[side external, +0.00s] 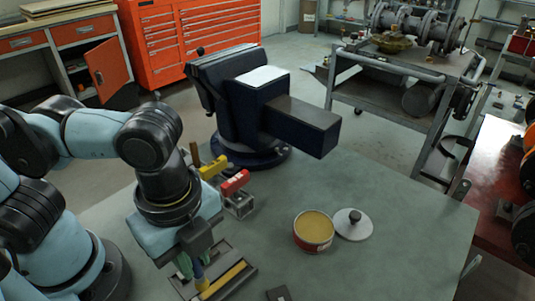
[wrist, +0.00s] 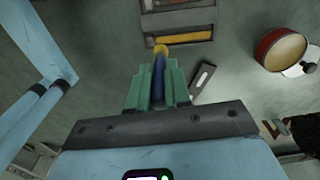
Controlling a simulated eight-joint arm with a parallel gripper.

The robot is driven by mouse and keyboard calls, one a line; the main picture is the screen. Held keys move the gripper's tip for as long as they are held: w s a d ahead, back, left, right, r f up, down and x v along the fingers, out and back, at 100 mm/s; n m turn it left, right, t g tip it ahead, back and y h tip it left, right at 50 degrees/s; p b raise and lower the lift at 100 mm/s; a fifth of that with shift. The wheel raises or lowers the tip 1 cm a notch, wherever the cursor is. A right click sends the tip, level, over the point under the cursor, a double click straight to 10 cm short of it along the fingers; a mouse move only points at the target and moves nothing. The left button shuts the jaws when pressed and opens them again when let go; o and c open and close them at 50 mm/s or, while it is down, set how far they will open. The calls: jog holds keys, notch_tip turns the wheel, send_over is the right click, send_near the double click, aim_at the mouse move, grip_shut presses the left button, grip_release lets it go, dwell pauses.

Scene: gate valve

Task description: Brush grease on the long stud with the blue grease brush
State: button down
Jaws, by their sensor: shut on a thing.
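My gripper (wrist: 158,85) is shut on the blue grease brush (wrist: 158,72), with its green fingers on both sides of the blue handle. A yellow end (wrist: 161,49) sticks out beyond the fingertips. In the side view the gripper (side external: 193,268) is low over the tray (side external: 246,268) at the front of the table; I cannot tell if the brush touches it. An open red tin of yellow grease (side external: 313,230) stands right of the gripper; it also shows in the wrist view (wrist: 280,50). I cannot make out the long stud in either view.
The tin's pale lid (side external: 353,226) with a dark knob lies beside it. A large dark vise (side external: 265,105) stands at the back of the table. A holder (side external: 238,203) with red and yellow pieces stands behind the tray. A small dark plate (side external: 278,294) lies at the front. The table's right side is clear.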

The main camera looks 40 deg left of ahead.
jog(key=shift+r, duration=2.05)
